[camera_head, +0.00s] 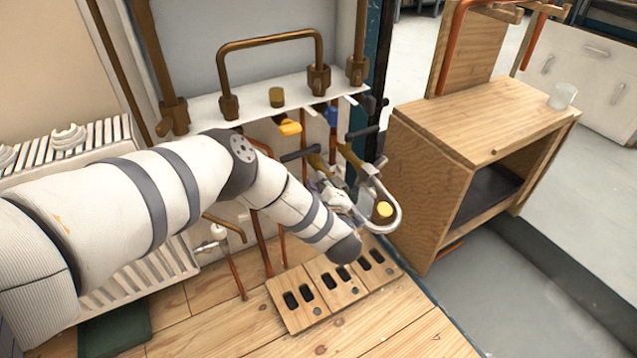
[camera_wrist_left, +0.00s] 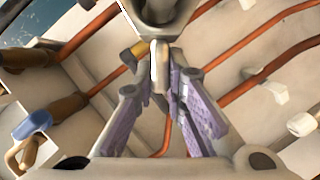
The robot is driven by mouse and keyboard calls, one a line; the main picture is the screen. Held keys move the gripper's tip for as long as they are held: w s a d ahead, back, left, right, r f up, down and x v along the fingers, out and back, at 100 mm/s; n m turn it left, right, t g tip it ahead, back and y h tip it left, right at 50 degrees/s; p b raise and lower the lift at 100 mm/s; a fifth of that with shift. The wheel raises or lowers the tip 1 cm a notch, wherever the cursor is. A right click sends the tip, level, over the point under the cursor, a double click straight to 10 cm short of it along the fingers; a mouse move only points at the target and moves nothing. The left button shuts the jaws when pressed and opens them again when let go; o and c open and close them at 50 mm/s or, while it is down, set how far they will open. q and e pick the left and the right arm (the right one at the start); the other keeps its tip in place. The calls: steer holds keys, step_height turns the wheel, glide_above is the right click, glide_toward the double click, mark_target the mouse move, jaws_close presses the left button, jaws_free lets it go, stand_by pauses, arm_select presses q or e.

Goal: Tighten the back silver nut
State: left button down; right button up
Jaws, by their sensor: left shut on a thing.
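My left gripper (camera_head: 335,190) reaches in from the left, under the white shelf and among the pipes. In the head view my arm and gripper hide the nut. A bent silver pipe (camera_head: 394,208) curves just right of the gripper. My right gripper is not in view.
A white shelf (camera_head: 205,108) with brass pipes stands above the gripper. Copper pipes (camera_wrist_left: 245,90) run along the wall behind. A slotted wooden board (camera_head: 315,308) lies on the floor below. A wooden cabinet (camera_head: 430,185) stands at right, with a glass (camera_head: 562,96) on top.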

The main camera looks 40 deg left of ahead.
arm_select(q)
steer(key=shift+r, duration=0.1)
steer(key=c, duration=1.9)
jaws_free()
steer(key=v, duration=1.2)
